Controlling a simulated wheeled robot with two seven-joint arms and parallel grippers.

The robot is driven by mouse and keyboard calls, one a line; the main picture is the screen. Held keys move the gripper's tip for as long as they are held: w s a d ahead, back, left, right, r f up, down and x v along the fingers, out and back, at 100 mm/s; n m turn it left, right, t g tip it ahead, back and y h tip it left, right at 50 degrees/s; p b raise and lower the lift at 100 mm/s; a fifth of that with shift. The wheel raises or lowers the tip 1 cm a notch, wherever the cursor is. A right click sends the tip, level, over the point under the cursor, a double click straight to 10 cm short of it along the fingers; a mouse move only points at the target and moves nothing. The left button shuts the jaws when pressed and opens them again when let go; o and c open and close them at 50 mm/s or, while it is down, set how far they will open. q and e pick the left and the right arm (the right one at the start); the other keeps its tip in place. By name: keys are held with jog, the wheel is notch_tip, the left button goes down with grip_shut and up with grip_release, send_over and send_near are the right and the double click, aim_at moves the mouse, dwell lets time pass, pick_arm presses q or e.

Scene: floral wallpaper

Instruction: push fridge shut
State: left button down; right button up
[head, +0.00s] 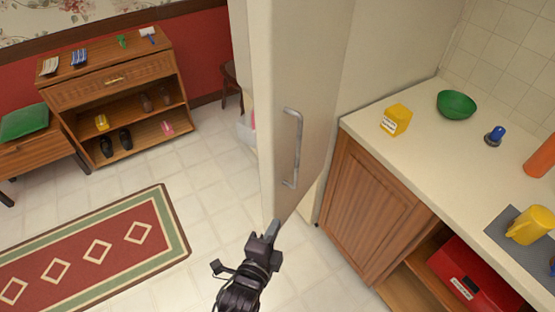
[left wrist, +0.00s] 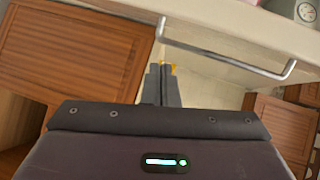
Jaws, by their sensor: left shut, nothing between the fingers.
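The fridge door (head: 315,75) is a tall cream panel standing open in the middle of the head view. Its grey bar handle (head: 298,148) is upright on the face toward me. My left gripper (head: 273,229) is shut and empty, with its tips by the door's lower edge, below the handle. I cannot tell whether they touch the door. In the left wrist view the shut fingers (left wrist: 163,82) point toward the cream door (left wrist: 250,28), with the handle (left wrist: 228,62) to their right. Most of the fridge interior is hidden behind the door. My right gripper is not in view.
A counter (head: 425,150) with a yellow box (head: 396,120), a green bowl (head: 456,104) and a yellow cup (head: 530,225) stands to the right. A wooden cabinet (head: 115,82) and a red rug (head: 60,248) are to the left. Tiled floor between is clear.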

aim_at(277, 165)
pick_arm(q)
notch_tip(277, 165, up, 11)
jog(key=s+d+m+t, duration=0.1)
jog(key=m+t, duration=0.1)
jog(key=shift+h, duration=0.3)
jog(key=w+p, duration=0.2)
jog(key=w, duration=0.2)
jog(key=w+p, duration=0.2)
jog(key=w, duration=0.1)
jog(key=w+a+p, duration=0.1)
jog(key=w+p, duration=0.1)
jog(key=w, duration=0.2)
jog(key=shift+w+r, duration=0.15)
jog(key=shift+w, duration=0.15)
jog(key=shift+d, duration=0.1)
